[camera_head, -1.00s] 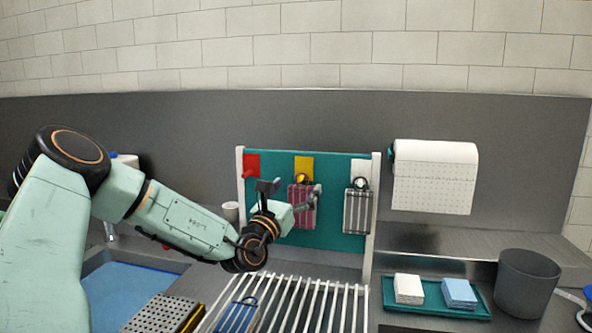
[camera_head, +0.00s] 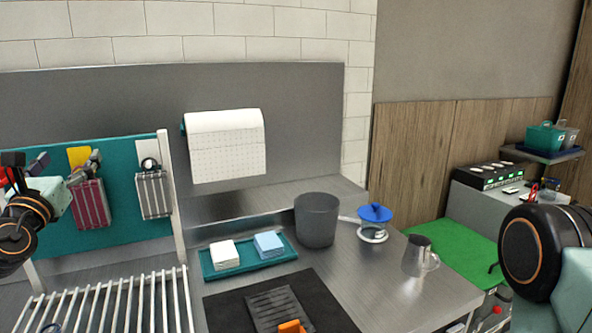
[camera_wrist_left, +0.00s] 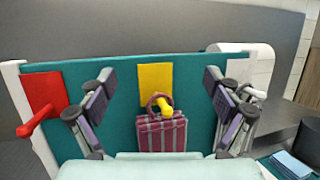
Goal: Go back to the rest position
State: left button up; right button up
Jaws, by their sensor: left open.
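My left gripper (camera_head: 64,168) is at the left edge of the head view, in front of a teal pegboard (camera_head: 112,222). Its jaws are open and empty. In the left wrist view, the open fingers (camera_wrist_left: 158,80) stand wide apart on either side of a maroon striped item (camera_wrist_left: 161,134). That item hangs by its loop on a yellow peg (camera_wrist_left: 249,107) and looks clear of both fingers. It also shows in the head view (camera_head: 91,205). My right arm shows only as a dark joint at the right edge; its gripper is out of view.
A red peg (camera_wrist_left: 40,120) holds nothing. A grey striped item (camera_head: 153,195) hangs beside the maroon one. Below are a white slatted rack (camera_head: 110,300), a teal tray (camera_head: 247,265) and a grey bin (camera_head: 316,221). A blue-lidded jar (camera_head: 374,222) and metal jug (camera_head: 418,257) stand right.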

aim_at(84, 198)
pick_arm(q)
notch_tip(84, 198, down, 10)
jog(key=shift+r, duration=0.1)
jog(key=shift+s+r+p, duration=0.1)
jog(key=shift+p, duration=0.2)
dwell(0.3)
jog(key=shift+s, duration=0.15)
